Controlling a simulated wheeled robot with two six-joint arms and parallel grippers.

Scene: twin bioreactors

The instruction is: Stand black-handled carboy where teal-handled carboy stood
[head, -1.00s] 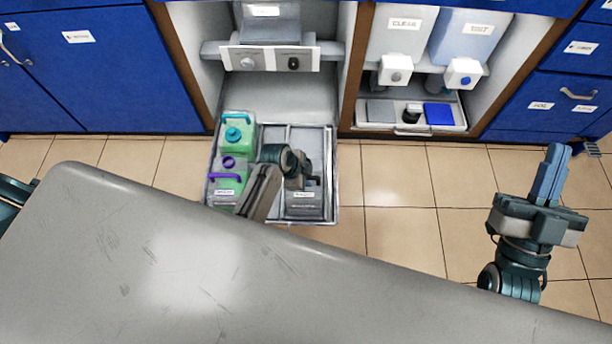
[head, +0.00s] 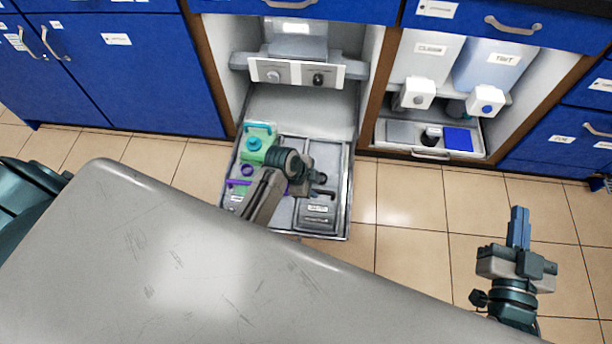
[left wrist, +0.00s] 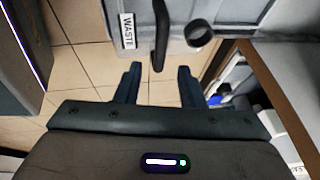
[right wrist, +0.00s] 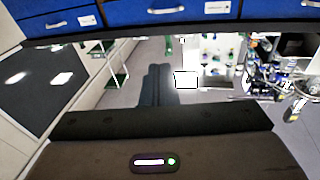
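The black-handled carboy (head: 316,216) is a grey container labelled WASTE in the front right part of the pulled-out tray (head: 346,205). In the left wrist view its black handle (left wrist: 161,38) lies just beyond my left gripper (left wrist: 158,85), whose fingers are apart and empty. In the head view my left gripper (head: 314,178) is above the tray, beside this carboy. The teal-handled carboy (head: 256,150), green, stands in the tray's back left. My right gripper (head: 518,228) is shut and empty, over the floor at right; its fingers touch in the right wrist view (right wrist: 156,85).
A purple-handled green carboy (head: 238,190) sits front left in the tray, partly behind my left arm. A grey worktop (head: 170,260) fills the foreground. The right bay holds a shelf tray (head: 430,154) with small items. Tiled floor (head: 405,205) is clear right of the tray.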

